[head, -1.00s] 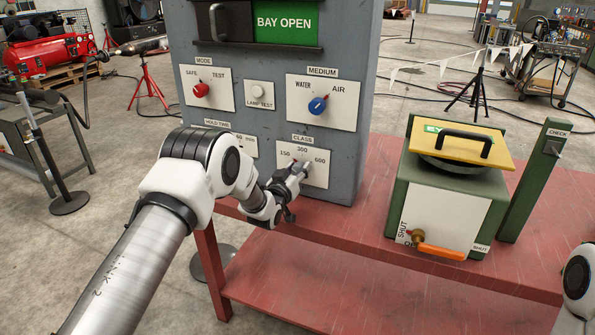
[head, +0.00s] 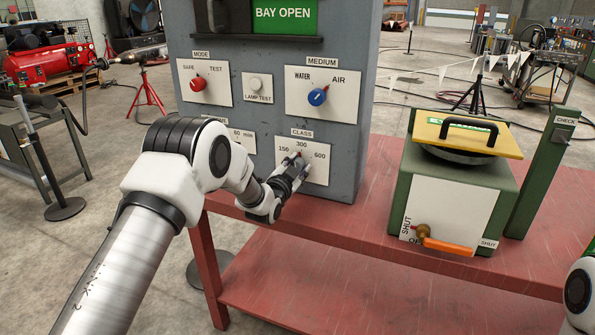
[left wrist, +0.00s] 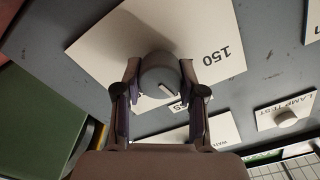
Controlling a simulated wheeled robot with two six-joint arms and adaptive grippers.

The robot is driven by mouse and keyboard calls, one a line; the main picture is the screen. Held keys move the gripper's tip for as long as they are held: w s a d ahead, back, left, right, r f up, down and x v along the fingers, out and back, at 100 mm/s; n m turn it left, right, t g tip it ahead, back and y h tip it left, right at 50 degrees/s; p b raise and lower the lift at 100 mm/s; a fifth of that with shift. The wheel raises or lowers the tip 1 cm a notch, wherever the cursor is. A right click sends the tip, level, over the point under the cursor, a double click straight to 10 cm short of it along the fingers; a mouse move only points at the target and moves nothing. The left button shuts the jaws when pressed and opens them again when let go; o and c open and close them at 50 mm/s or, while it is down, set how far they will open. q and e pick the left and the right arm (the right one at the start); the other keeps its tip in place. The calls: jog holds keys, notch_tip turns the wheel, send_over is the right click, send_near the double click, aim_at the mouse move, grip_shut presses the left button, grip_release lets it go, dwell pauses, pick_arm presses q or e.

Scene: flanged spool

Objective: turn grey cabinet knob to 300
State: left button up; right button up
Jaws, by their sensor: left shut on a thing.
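The grey cabinet knob (left wrist: 158,76) sits on the white CLASS plate (head: 318,172), marked 150, 300 and 600, low on the grey cabinet. In the left wrist view, my left gripper (left wrist: 160,70) has one finger on each side of the knob and is shut on it. The knob's white mark points away from the 150 label, toward a partly hidden label. In the head view, my left gripper (head: 298,166) covers most of the knob, and the 300 label shows just above it. My right gripper is out of view.
The grey cabinet (head: 352,150) also carries a red MODE knob (head: 198,84), a lamp test button (head: 256,84) and a blue MEDIUM knob (head: 317,97). A green box (head: 462,195) with a yellow lid and orange handle stands right on the red bench (head: 372,225).

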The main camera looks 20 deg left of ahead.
pick_arm(q)
jog(key=shift+m+b, duration=0.45)
jog(key=shift+m, duration=0.55)
jog(key=o, duration=1.1)
jog(key=shift+o, duration=0.2)
jog(key=s, duration=1.2)
jog(key=shift+a, duration=0.15)
jog(key=shift+f, duration=0.15)
